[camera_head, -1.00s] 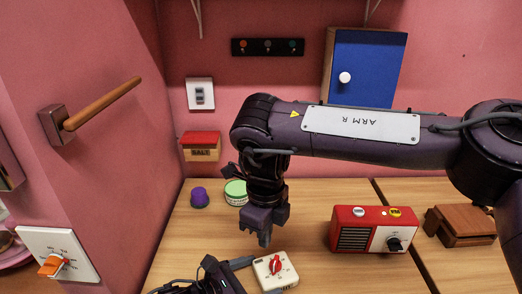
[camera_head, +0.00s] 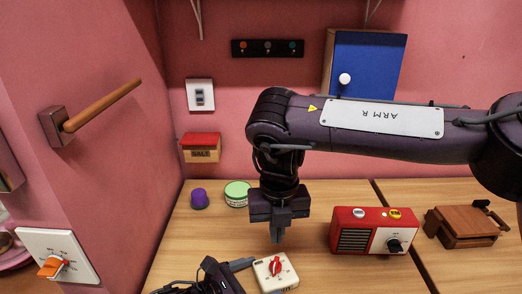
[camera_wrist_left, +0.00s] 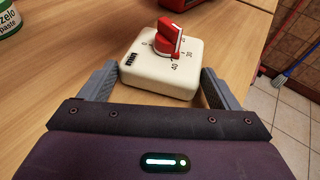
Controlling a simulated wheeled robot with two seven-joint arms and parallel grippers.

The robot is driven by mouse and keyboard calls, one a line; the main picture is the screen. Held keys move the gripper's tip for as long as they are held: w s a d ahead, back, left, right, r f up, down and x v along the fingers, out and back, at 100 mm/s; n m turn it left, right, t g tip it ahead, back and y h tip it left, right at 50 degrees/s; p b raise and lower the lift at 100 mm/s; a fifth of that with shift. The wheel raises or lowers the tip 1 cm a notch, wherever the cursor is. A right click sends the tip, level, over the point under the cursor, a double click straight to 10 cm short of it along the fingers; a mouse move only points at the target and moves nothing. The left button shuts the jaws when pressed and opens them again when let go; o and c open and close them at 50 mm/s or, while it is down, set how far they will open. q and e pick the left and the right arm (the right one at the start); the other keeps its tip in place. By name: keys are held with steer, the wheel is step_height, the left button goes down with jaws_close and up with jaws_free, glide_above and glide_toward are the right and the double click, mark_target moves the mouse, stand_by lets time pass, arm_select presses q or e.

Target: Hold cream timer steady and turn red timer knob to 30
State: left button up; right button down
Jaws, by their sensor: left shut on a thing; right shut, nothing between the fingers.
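The cream timer (camera_head: 276,279) is a small block on the wooden table with a red knob (camera_head: 275,266) on its top face. In the left wrist view the cream timer (camera_wrist_left: 158,80) shows its dial numbers around the raised red knob (camera_wrist_left: 167,38); I cannot tell its exact setting. My left gripper (camera_wrist_left: 158,74) is shut on the timer, one finger along each side. In the head view the left gripper (camera_head: 235,270) comes in from the lower left. My right gripper (camera_head: 278,238) is shut and empty, pointing down, apparently just above the knob.
A red radio (camera_head: 352,238) stands right of the timer, with a brown wooden stand (camera_head: 462,227) beyond it. A purple item (camera_head: 199,199) and a green-lidded tub (camera_head: 237,193) stand behind.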

mark_target(276, 265)
steer(key=shift+s+d+f+m, duration=0.1)
steer(key=shift+d+f+m, duration=0.4)
steer(key=shift+f+m, duration=1.2)
steer(key=shift+d+f+m, duration=0.45)
steer(key=shift+m, duration=2.3)
steer(key=shift+s+d+f+m, duration=0.1)
steer(key=shift+d+f+m, duration=0.4)
steer(key=shift+f+m, duration=1.2)
steer(key=shift+a+r+m, duration=0.55)
steer(key=shift+a, duration=0.1)
steer(key=shift+w+a, duration=0.15)
steer(key=shift+w, duration=0.25)
